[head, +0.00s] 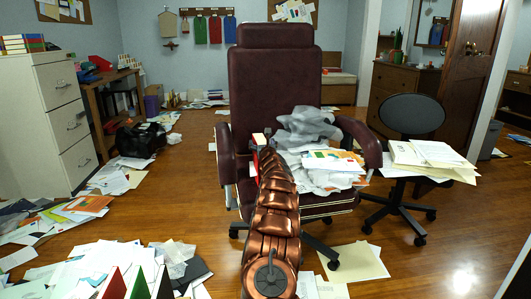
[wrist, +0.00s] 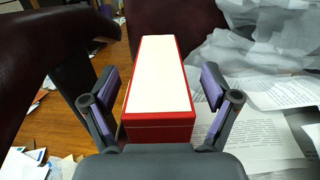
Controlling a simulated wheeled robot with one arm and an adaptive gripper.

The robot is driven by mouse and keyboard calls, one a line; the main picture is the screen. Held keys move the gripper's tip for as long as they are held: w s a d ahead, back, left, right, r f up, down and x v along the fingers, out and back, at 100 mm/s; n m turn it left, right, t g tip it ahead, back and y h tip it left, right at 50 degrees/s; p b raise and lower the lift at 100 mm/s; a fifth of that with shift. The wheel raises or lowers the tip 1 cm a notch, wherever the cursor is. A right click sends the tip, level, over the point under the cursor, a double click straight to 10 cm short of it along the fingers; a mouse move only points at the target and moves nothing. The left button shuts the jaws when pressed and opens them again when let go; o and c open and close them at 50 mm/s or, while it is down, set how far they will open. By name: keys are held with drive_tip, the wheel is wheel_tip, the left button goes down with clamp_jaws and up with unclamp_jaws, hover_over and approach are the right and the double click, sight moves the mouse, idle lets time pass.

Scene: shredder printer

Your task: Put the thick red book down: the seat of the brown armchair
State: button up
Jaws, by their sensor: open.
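The thick red book (wrist: 160,80) is in the wrist view, its white page side facing the camera and red cover along the edges. My gripper (wrist: 160,90) is open, with one finger on each side of the book and gaps showing beside it. In the head view a small part of the book (head: 258,139) shows past my arm, at the left of the seat. The brown armchair (head: 270,85) has its seat (head: 318,201) largely covered by papers. The book's underside is hidden, so its contact with the seat cannot be seen.
Crumpled grey sheets (head: 308,127) and papers (head: 333,160) lie on the seat right of the book. The left armrest (head: 226,153) is close beside the gripper. A black office chair (head: 411,115) with papers stands to the right. Loose papers (head: 85,265) cover the floor at left.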

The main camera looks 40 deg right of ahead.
drive_tip(key=shift+v, duration=0.8)
drive_tip(key=shift+s+a, duration=0.35)
drive_tip(key=shift+v, duration=0.8)
drive_tip(key=v, duration=0.7)
drive_tip(key=shift+s, duration=0.15)
